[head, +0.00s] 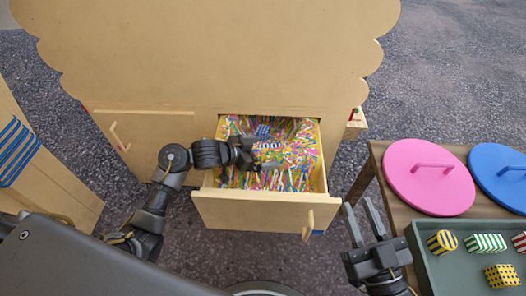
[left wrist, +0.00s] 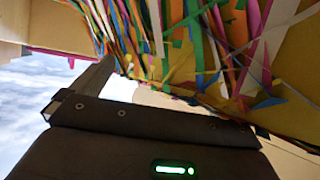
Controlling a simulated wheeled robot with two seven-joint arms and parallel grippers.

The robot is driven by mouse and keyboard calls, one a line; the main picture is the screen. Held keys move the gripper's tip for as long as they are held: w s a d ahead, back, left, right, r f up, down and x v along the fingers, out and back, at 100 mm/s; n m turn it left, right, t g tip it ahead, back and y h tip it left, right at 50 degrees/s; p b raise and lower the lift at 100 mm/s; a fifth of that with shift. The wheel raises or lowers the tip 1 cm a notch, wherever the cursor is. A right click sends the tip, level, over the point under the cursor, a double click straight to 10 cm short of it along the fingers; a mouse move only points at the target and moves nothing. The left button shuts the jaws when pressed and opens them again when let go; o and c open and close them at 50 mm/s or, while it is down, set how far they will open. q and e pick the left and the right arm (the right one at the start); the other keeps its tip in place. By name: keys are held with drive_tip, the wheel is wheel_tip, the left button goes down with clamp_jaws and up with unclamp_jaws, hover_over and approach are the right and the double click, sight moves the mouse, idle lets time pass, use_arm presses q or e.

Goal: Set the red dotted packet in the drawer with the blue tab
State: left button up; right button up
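The drawer with the blue tab (head: 318,232) is pulled open, its front panel (head: 250,210) facing me, and it is full of coloured paper strips (head: 290,175). The strips also fill the top of the left wrist view (left wrist: 210,45). My left gripper (head: 248,157) reaches into the drawer among the strips; its fingertips are partly hidden, and I cannot tell if it holds anything. I cannot make out a red dotted packet in either view. My right gripper (head: 362,219) is open and empty, beside the drawer's right front corner and left of the green tray.
Blue-striped pieces (head: 268,144) lie in the drawer by my left gripper. The green tray (head: 428,262) holds several packets, including a yellow dark-dotted one (head: 502,275) and a green-striped one (head: 485,243). Pink (head: 429,175) and blue (head: 500,172) round lids lie behind it on the table.

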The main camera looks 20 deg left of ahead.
use_arm(q)
drive_tip(key=r+p+v, duration=0.1)
drive_tip(key=p+v, duration=0.3)
drive_tip(key=v, duration=0.8)
drive_tip(key=shift+p, duration=0.4)
use_arm(e)
drive_tip(key=s+d+f+m+g+h, duration=0.3)
drive_tip(key=d+f+g+h, duration=0.5)
drive_tip(key=f, duration=0.6)
drive_tip(key=shift+s+d+f+g, duration=0.25)
drive_tip(key=shift+d+g, duration=0.45)
drive_tip(key=shift+d, duration=0.4)
use_arm(q)
drive_tip(key=shift+r, duration=0.1)
